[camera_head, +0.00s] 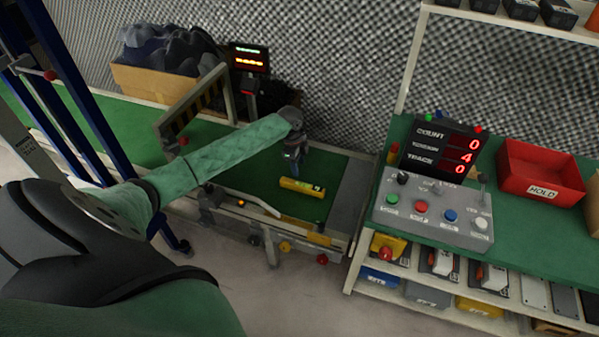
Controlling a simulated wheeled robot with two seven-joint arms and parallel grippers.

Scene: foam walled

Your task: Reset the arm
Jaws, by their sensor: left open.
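My left arm stretches from the lower left toward the middle of the head view, with a green sleeve-like link. My left gripper (293,165) is at its end, small and dark, pointing down above the green conveyor belt (262,172). It is open with nothing seen between its fingers. A yellow cylinder-like item (302,187) with a dark end lies on the belt, just below and right of the gripper. The gripper appears apart from it, though the small gap is hard to judge. My right gripper is not in view.
A control panel (432,213) with coloured buttons and a count display (440,148) stands on the green bench at right. A red HOLD bin (540,172) is beside it.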

